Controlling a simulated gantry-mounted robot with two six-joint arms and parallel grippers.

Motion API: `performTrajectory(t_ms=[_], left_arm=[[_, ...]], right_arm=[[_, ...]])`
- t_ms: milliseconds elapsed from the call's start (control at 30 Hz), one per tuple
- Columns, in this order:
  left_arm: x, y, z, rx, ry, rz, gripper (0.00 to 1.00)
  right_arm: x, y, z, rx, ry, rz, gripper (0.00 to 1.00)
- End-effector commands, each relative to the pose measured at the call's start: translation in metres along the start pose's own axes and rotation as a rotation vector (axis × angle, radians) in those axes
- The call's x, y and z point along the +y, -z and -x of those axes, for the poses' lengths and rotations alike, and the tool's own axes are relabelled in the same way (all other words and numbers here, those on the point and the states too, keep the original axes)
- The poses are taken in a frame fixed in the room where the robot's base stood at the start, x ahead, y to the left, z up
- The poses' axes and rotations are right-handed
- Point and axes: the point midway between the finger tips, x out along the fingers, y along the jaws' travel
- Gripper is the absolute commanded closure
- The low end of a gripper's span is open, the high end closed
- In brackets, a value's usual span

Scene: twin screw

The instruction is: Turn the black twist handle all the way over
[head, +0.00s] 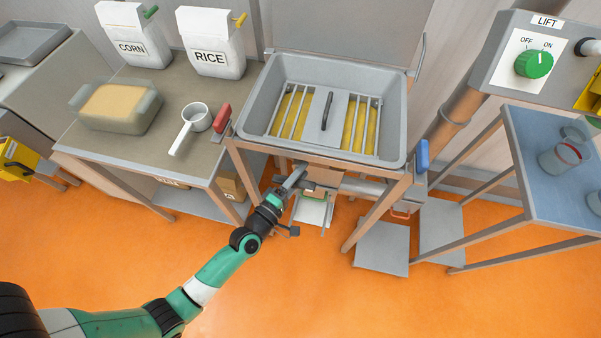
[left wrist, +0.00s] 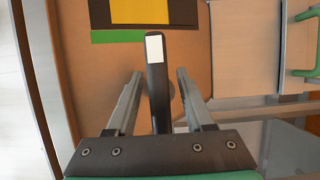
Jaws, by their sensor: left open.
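The black twist handle (left wrist: 156,100) shows in the left wrist view as an upright dark bar with a white patch at its upper end. It stands in front of a brown panel (left wrist: 95,85). My left gripper (head: 293,177) reaches under the front of the grey basin in the head view. Its jaws are open, one finger on each side of the handle in the left wrist view, with visible gaps on both sides. In the head view I cannot make out the twist handle behind my gripper. My right gripper is not in view.
The grey basin (head: 250,98) has a grate and a black bar. A red handle (head: 222,118) and a blue handle (head: 422,155) flank it. A counter with a white pot (head: 197,117) stands left, a blue-topped table (head: 535,125) right. Orange floor in front is clear.

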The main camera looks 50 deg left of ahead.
Motion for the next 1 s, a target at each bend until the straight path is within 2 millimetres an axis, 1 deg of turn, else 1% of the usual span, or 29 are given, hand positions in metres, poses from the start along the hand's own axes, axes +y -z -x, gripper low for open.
performTrajectory(t_ms=[200, 233, 367, 400, 467, 500, 533, 833, 1000], left_arm=[[-0.0001, 0.0001, -0.0011, 0.000, 0.000, 0.000, 0.47], [-0.0001, 0.0001, -0.0010, 0.000, 0.000, 0.000, 0.49], [-0.0001, 0.0001, -0.0009, 0.000, 0.000, 0.000, 0.73], [-0.0001, 0.0001, -0.0008, 0.000, 0.000, 0.000, 0.80], [-0.0001, 0.0001, -0.0008, 0.000, 0.000, 0.000, 0.91], [-0.0001, 0.0001, -0.0008, 0.000, 0.000, 0.000, 0.98], [0.0000, 0.0001, -0.0008, 0.000, 0.000, 0.000, 1.00], [0.0005, 0.0001, -0.0007, 0.000, 0.001, -0.003, 1.00], [0.0022, 0.0002, -0.0006, 0.001, 0.014, -0.029, 1.00]], right_arm=[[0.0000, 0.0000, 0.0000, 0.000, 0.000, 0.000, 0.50], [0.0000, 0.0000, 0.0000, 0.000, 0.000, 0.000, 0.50], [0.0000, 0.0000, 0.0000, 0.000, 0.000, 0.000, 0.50], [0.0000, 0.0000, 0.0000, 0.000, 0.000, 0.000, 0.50], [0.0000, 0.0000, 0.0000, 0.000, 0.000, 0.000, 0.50], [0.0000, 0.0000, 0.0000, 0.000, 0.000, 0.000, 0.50], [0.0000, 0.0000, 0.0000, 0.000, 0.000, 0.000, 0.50], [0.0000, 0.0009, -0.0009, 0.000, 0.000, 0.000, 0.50], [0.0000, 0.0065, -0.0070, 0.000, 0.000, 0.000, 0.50]])
